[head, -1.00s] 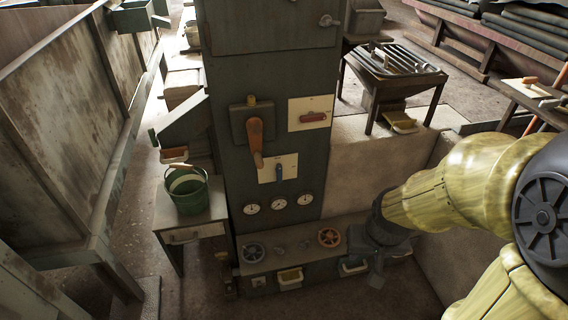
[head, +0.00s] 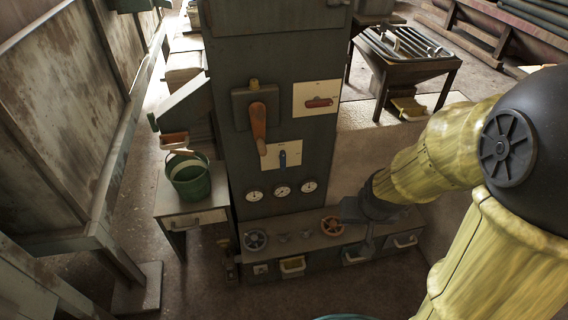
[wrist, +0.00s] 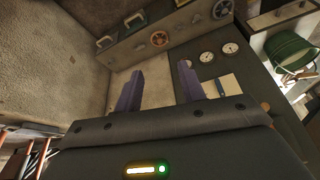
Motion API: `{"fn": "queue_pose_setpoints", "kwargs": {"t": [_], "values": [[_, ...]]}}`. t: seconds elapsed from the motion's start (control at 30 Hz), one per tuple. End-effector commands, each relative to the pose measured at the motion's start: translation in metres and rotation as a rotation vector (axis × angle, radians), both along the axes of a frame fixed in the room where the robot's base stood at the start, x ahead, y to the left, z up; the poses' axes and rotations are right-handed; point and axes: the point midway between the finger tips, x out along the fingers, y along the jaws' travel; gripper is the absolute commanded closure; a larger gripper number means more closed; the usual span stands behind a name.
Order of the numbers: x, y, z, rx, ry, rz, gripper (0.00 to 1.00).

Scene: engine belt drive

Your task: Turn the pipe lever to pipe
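A tall dark green cabinet (head: 222,92) carries the levers. A large lever with an orange-brown handle (head: 258,128) hangs downward from a dark box. To its right, a red lever (head: 319,102) lies roughly horizontal on a white plate. Below, a blue lever (head: 283,158) stands roughly vertical on another white plate (head: 270,153); that plate also shows partly in the wrist view (wrist: 229,84). I cannot tell from labels which is the pipe lever. My gripper (wrist: 159,84) is open and empty, its two fingers apart. In the head view it is low, right of the gauges, clear of all the levers.
Several round gauges (head: 282,190) sit below the levers. A low bench carries a dark handwheel (head: 255,240) and an orange-red handwheel (head: 332,225). A green bucket (head: 190,180) stands on a small table at left. A slatted metal table (head: 405,55) is behind at right.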

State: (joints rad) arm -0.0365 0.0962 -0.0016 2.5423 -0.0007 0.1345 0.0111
Motion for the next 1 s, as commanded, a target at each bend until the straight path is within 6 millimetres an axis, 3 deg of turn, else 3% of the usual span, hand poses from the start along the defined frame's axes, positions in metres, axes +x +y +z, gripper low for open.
{"fn": "queue_pose_setpoints", "kwargs": {"t": [0.03,0.2,0.5,0.73,1.0], "values": [[0.014,0.006,-0.016,0.002,-0.038,0.014,0.60],[0.066,0.027,-0.046,0.015,-0.222,0.051,0.60],[0.136,0.069,-0.092,0.053,-0.553,0.114,0.60],[0.164,0.104,-0.122,0.095,-0.806,0.159,0.60],[0.167,0.139,-0.149,0.155,-1.086,0.207,0.60]]}}
